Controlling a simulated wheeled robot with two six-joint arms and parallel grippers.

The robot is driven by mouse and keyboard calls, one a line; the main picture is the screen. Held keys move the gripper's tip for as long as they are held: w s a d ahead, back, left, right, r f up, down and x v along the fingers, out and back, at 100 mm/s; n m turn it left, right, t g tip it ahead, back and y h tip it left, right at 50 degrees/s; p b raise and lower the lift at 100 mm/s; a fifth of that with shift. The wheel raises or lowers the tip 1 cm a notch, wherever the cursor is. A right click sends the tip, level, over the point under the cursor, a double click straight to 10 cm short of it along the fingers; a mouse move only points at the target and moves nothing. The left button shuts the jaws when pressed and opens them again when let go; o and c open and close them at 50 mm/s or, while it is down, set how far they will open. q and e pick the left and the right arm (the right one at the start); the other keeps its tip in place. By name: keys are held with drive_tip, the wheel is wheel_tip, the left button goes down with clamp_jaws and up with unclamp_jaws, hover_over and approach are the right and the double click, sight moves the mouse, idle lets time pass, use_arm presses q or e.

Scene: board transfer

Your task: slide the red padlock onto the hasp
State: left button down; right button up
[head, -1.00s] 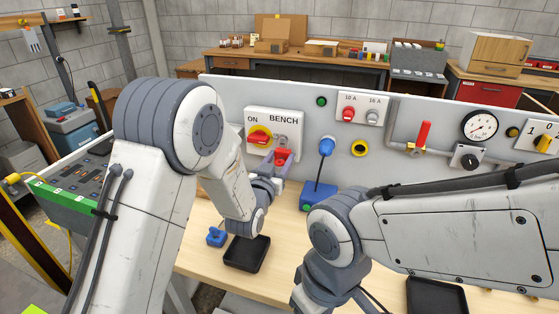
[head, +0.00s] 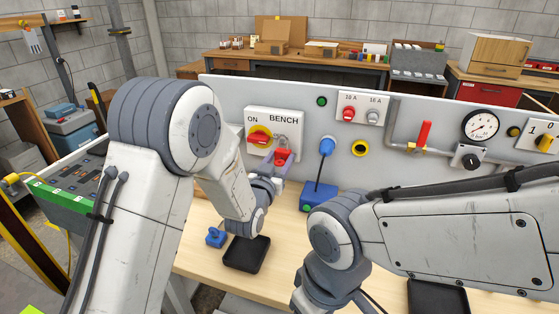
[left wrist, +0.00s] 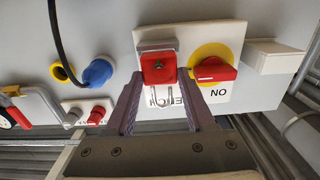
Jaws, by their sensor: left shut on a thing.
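The red padlock (head: 281,158) is between the fingers of my left gripper (head: 278,166), just below the grey hasp (head: 282,142) on the BENCH panel. In the left wrist view, which is upside down, my left gripper (left wrist: 160,80) is shut on the red padlock body (left wrist: 158,68). Its metal shackle (left wrist: 164,97) stands out toward the BENCH lettering. A grey metal bar (left wrist: 157,45) lies against the far side of the body. I cannot tell whether the shackle passes through the hasp. My right gripper is out of the picture.
The yellow and red rotary switch (head: 260,137) sits just left of the hasp. A blue plug (head: 326,147) with a cable stands right of it. A blue padlock (head: 215,237) and a black tray (head: 247,264) are on the bench below.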

use_arm(q)
drive_tip(key=shift+b+x, duration=0.45)
drive_tip(key=shift+x, duration=0.75)
idle(0.4)
drive_tip(key=shift+c, duration=0.9)
unclamp_jaws()
drive_tip(key=b+v, duration=0.2)
drive_tip(key=v, duration=0.8)
drive_tip(key=shift+s, duration=0.25)
